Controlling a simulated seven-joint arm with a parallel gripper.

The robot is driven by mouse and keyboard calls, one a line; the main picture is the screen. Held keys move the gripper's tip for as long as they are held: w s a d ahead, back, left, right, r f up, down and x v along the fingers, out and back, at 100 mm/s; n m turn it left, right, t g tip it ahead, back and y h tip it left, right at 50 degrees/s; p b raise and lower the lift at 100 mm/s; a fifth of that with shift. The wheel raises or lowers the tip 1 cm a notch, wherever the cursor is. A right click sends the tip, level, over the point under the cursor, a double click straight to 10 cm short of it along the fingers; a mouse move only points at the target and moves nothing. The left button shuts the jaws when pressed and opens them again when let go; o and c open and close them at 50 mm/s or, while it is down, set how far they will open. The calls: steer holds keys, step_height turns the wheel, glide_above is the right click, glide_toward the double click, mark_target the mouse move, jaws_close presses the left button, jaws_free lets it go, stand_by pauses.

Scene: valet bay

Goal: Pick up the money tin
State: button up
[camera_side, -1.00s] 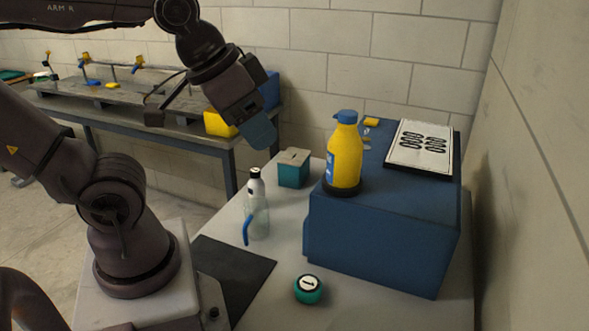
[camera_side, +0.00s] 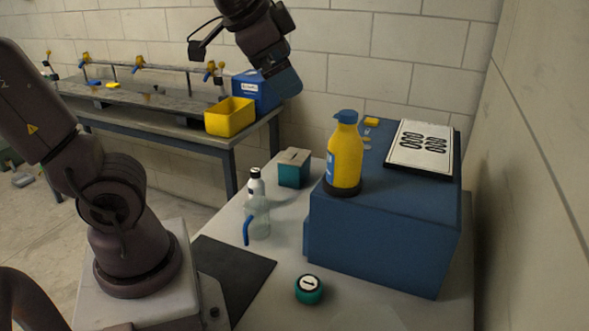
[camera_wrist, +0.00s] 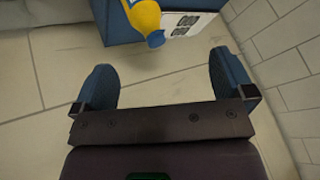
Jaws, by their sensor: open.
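The money tin, a small teal box with a pale slotted lid (camera_side: 293,170), stands upright on the light worktop in the side view, left of the blue cabinet. I cannot make it out in the wrist view. My gripper (camera_side: 286,86) is well above the tin, apart from it, in front of the back wall. In the wrist view my gripper (camera_wrist: 163,82) has its two blue fingers spread wide with nothing between them.
A clear spray bottle (camera_side: 257,215) stands in front of the tin. A yellow bottle (camera_side: 344,155) and a printed board (camera_side: 421,148) are on the blue cabinet (camera_side: 385,235). A round teal item (camera_side: 309,289) lies nearer. A yellow bin (camera_side: 230,117) is on the back bench.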

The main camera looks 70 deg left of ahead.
steer(key=w+a+m+y, duration=0.3)
steer(key=w+a+m, duration=0.15)
steer(key=a, duration=0.45)
steer(key=m+t+y, duration=0.2)
steer(key=m+y, duration=0.3)
steer(key=m, duration=1.4)
glide_above(291, 160)
steer(key=s+d, duration=0.1)
steer(key=f, duration=3.1)
steer(key=shift+d+f, duration=0.2)
step_height(291, 160, down, 3)
steer(key=shift+r, duration=0.2)
steer(key=shift+f+x, duration=0.2)
steer(key=shift+x, duration=0.85)
steer(key=shift+w+a+f, duration=0.25)
steer(key=shift+a, duration=0.1)
steer(key=shift+c, duration=0.5)
